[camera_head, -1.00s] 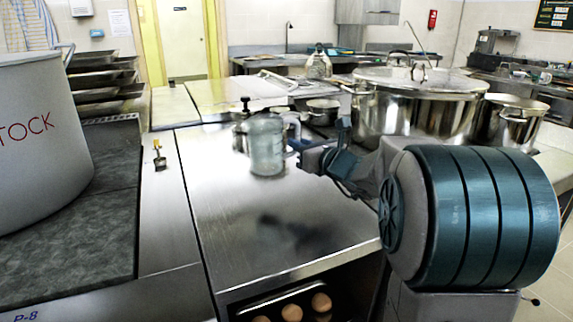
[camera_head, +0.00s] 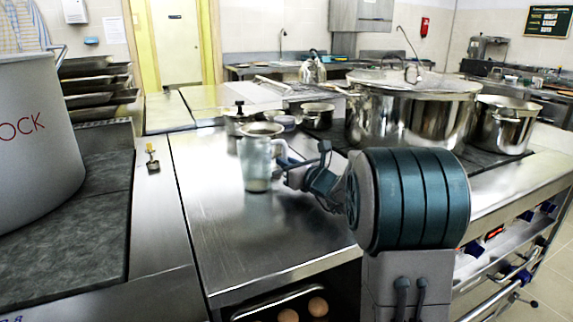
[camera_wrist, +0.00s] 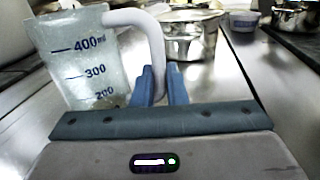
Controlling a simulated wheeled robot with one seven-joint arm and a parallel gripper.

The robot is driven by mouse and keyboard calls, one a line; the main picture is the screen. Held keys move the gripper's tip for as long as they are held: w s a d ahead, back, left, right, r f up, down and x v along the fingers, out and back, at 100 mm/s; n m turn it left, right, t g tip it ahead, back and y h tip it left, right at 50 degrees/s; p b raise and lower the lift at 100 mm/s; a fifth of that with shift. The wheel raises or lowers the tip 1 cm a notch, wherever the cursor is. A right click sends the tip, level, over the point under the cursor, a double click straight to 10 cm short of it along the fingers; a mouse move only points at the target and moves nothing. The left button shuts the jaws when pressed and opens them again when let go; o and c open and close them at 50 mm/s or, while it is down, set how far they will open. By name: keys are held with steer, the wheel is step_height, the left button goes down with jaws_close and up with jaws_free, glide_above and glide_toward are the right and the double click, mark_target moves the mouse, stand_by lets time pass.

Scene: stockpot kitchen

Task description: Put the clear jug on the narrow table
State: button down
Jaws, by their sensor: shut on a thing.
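The clear jug (camera_head: 257,163) is upright over the steel worktop in the head view. The wrist view shows its blue marks for 200, 300 and 400 ml on the see-through wall (camera_wrist: 85,60) and its pale handle (camera_wrist: 152,40). My gripper (camera_head: 285,165) is at the jug's right side. In the wrist view its two blue fingers (camera_wrist: 160,85) are shut on the handle. I cannot tell whether the jug's base touches the steel. I cannot tell which surface is the narrow table.
A big STOCK pot (camera_head: 35,130) stands on the left. A large lidded steel pot (camera_head: 410,110) and a smaller pot (camera_head: 503,125) stand right of the jug. A French-press-like pot (camera_head: 238,122) stands behind it. The worktop's front (camera_head: 235,240) is clear; eggs (camera_head: 317,306) lie below.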

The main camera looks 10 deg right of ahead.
steer(key=shift+f, duration=0.15)
steer(key=c, duration=1.5)
jaws_free()
steer(key=shift+o, duration=0.2)
steer(key=shift+r, duration=0.3)
steer(key=p+v, duration=0.1)
steer(key=v, duration=1.1)
steer(key=shift+f, duration=0.15)
steer(key=shift+s+a, duration=0.1)
